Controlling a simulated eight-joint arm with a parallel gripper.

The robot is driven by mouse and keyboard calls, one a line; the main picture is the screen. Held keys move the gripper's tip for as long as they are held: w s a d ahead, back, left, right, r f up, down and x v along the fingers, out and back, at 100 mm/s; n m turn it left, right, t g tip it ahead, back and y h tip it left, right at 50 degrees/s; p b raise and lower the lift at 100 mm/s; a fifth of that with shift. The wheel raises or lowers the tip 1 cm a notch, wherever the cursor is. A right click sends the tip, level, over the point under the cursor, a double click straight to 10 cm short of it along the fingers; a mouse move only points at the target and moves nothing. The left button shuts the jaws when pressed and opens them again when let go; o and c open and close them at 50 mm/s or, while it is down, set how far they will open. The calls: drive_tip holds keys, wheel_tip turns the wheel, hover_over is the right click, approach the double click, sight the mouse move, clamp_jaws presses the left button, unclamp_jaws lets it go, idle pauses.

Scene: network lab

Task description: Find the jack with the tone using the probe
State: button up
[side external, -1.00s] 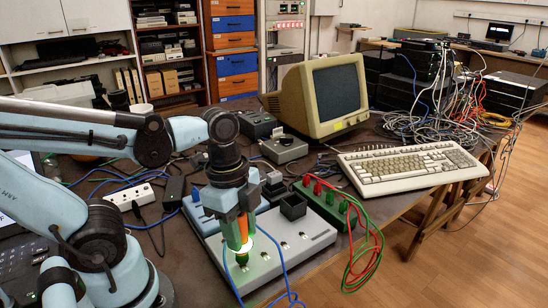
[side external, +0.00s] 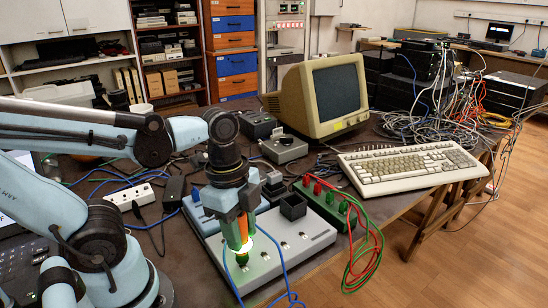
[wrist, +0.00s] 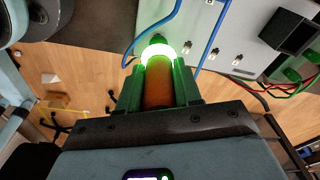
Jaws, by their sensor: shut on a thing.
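My gripper (side external: 238,227) is shut on the probe (side external: 242,240), an orange body with a green tip and a brightly lit white-green ring. The probe points down at the left end of the grey panel (side external: 318,237), which has a row of small jacks (side external: 283,245). In the wrist view the probe (wrist: 158,85) sits between the green fingers, its ring glowing. I cannot tell whether the tip touches a jack. A blue cable (side external: 273,247) runs over the panel close to the probe.
A black open box (side external: 293,206) stands at the panel's back. A green block with red and green leads (side external: 335,205) is to its right. A keyboard (side external: 412,168), a monitor (side external: 325,95) and a white power strip (side external: 131,197) lie around.

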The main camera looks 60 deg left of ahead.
drive_tip(key=m, duration=0.3)
drive_tip(key=m+g, duration=0.1)
drive_tip(key=m, duration=0.4)
drive_tip(key=shift+r, duration=0.1)
idle(1.3)
drive_tip(key=shift+r, duration=1.65)
